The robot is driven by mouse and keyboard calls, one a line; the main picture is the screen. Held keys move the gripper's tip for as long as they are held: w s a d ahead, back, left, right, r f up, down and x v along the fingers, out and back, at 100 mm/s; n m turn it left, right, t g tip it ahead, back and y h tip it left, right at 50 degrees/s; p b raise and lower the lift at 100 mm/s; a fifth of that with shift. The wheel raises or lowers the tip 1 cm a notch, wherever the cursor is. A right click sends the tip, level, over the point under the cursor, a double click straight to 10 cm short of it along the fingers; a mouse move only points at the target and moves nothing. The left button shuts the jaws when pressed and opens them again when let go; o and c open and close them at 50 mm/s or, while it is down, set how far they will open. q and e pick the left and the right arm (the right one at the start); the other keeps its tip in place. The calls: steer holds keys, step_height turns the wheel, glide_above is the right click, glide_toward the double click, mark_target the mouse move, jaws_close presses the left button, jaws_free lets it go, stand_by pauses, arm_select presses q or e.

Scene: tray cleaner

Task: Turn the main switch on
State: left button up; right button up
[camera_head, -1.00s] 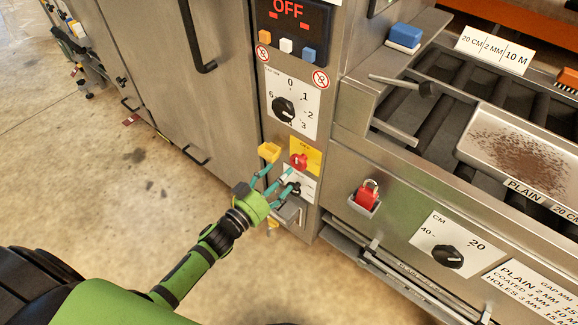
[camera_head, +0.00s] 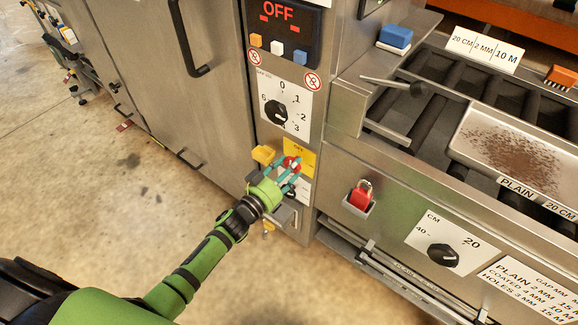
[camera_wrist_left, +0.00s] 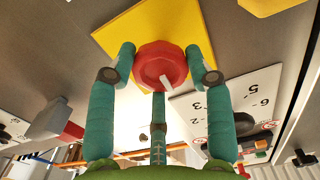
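The main switch is a red knob (camera_head: 291,162) on a yellow plate (camera_head: 306,153), low on the grey cabinet front. In the left wrist view the knob (camera_wrist_left: 160,64) shows a short white mark, and its yellow plate (camera_wrist_left: 125,32) lies behind it. My left gripper (camera_head: 283,172) has its green-blue fingers around the knob. In the left wrist view two fingertips of the gripper (camera_wrist_left: 160,76) flank the knob and a third finger is below it. The fingers are apart, very close to the knob; I cannot tell whether they touch it. My right gripper is not in view.
A display (camera_head: 285,25) above reads OFF in red. A black dial (camera_head: 276,112) on a white numbered plate sits between. A yellow block (camera_head: 263,154) sticks out left of the switch.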

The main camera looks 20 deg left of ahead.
arm_select(q)
steer(key=shift+w+r, duration=0.15)
steer(key=shift+r, duration=0.2)
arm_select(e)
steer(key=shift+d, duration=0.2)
arm_select(q)
steer(key=m+b, duration=0.1)
steer(key=m, duration=0.7)
steer(key=shift+d, duration=0.1)
steer(key=m+b, duration=0.1)
steer(key=m, duration=0.3)
steer(key=shift+d, duration=0.1)
steer(key=shift+d+f+m+b, duration=0.15)
steer(key=shift+m+b, duration=0.25)
steer(key=shift+m, duration=1.15)
steer(key=shift+d+f+m+b, duration=0.1)
steer(key=shift+m+b, duration=0.3)
steer(key=shift+m, duration=1.15)
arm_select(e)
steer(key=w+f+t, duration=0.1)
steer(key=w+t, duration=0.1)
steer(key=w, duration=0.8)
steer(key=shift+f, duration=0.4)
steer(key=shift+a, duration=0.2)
